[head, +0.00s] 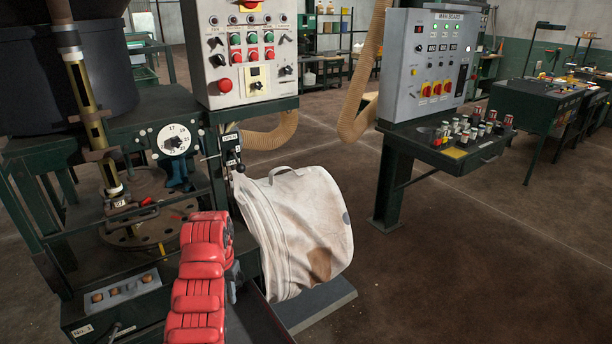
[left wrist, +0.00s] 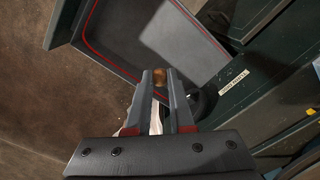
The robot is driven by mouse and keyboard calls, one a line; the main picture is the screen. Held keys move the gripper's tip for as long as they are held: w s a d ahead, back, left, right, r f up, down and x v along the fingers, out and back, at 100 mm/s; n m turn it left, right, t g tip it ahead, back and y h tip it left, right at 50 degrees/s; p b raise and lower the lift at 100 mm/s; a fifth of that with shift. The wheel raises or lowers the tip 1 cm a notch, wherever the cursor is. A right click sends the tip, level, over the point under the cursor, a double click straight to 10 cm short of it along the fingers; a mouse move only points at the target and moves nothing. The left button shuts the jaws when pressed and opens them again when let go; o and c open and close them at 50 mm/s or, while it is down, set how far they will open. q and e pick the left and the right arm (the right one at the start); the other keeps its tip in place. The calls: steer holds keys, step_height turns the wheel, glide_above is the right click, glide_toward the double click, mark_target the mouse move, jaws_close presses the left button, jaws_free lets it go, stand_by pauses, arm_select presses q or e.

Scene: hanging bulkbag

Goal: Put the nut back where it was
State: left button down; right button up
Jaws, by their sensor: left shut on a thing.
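The nut (left wrist: 159,76) is a small brass-brown piece between the fingertips of my left gripper (left wrist: 160,78) in the left wrist view. The fingers are shut on it. Below them in that view is a dark grey tray (left wrist: 135,45) with a red-lined edge; I cannot tell how far below. In the head view my red left arm reaches up from the bottom centre, and the nut is hidden there. My right gripper is in neither view.
A stained white bulk bag (head: 300,225) hangs right of my left arm. A machine with a round dial (head: 174,139) stands at left, below a control box (head: 240,50).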

arm_select(q)
steer(key=d+r+n+p, duration=0.2)
steer(key=d+r, duration=0.2)
steer(key=r, duration=1.2)
steer(key=shift+s+r, duration=0.15)
steer(key=shift+s, duration=0.3)
